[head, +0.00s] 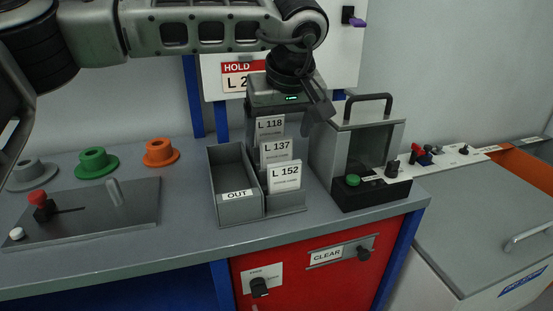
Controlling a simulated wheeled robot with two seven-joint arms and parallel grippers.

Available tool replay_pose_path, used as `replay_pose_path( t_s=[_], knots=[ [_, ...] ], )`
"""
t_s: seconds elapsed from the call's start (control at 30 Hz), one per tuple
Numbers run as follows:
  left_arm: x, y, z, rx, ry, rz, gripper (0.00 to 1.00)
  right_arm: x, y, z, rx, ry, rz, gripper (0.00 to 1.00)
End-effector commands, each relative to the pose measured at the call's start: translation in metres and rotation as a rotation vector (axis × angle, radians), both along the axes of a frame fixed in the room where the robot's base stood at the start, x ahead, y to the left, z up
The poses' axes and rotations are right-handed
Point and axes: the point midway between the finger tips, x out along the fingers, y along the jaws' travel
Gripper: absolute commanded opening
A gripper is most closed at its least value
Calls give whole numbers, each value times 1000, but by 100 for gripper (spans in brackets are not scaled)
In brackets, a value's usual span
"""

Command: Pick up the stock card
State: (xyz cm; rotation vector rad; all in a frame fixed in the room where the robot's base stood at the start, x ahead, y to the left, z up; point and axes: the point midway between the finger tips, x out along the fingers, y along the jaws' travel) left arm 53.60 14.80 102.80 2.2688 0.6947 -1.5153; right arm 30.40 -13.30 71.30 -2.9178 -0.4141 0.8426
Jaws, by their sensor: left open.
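Several white stock cards stand in a stepped grey rack (286,203) on the bench: L 118 (270,127) at the back, L 137 (276,152) in the middle, L 152 (285,177) in front. My left gripper (287,116) reaches in from the upper left and points down at the back of the rack. Its jaws are open, with one finger to the right of card L 118 and the other partly hidden behind the cards. I cannot tell whether it touches a card. My right gripper is not in view.
A grey OUT tray (217,175) adjoins the rack on the left. A handled box (393,141) with a green button stands close on the right. A HOLD sign (238,68) behind is partly covered by my arm. Coloured spools (97,163) and a lever plate (85,212) lie left.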

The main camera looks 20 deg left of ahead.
Motion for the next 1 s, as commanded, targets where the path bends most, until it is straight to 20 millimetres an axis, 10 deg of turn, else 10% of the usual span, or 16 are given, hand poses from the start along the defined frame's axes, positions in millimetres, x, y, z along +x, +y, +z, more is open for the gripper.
replay_pose_path(
  t_s=[0.63, 0.83, 1.0],
  knots=[
    [11, 9, -50, -1, 0, 0, 82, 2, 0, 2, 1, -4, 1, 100],
    [11, 9, -50, -1, 1, 0, 34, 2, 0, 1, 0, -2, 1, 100],
    [11, 9, -49, -1, 1, 0, 34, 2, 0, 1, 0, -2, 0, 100]
  ],
)
